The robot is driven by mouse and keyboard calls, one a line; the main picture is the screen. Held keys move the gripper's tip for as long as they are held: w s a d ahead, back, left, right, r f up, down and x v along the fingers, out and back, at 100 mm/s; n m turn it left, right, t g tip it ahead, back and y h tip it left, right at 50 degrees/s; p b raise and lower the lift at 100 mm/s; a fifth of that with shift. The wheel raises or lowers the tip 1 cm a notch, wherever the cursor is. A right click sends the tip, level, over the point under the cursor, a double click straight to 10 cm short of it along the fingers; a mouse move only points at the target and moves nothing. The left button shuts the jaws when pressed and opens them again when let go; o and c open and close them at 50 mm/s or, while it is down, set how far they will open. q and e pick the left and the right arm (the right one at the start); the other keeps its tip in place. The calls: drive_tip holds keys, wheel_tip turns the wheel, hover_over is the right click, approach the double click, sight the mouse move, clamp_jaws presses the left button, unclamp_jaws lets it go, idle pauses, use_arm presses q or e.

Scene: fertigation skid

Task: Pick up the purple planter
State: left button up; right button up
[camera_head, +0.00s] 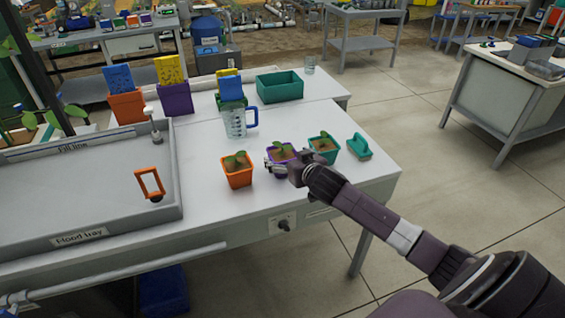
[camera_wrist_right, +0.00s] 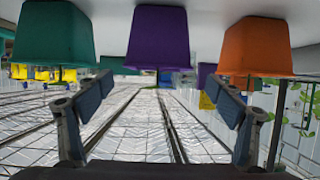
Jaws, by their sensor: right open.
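The purple planter (camera_head: 285,157) holds a small green seedling and stands upright on the white table. My right gripper (camera_head: 279,169) is at its near side and hides part of it in the head view. In the right wrist view, which looks upside down, the purple planter (camera_wrist_right: 157,38) is centred between the spread fingers of my right gripper (camera_wrist_right: 162,98). The fingers are open and empty, and I cannot tell whether they touch it. My left gripper is not in view.
An orange planter (camera_head: 238,178) stands left of the purple one and a teal planter (camera_head: 325,155) close on its right. A teal tool (camera_head: 359,147) lies further right. A measuring jug (camera_head: 236,123) stands behind; the flood tray (camera_head: 90,218) is at left. The table's front right is clear.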

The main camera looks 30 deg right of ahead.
sight(280, 152)
drive_tip(key=shift+f+x, duration=0.15)
drive_tip(key=shift+x, duration=1.25)
drive_tip(key=shift+f+x, duration=0.15)
drive_tip(key=shift+x, duration=1.25)
drive_tip(key=shift+s+d, duration=0.15)
drive_tip(key=shift+c, duration=0.7)
drive_tip(key=c, duration=1.3)
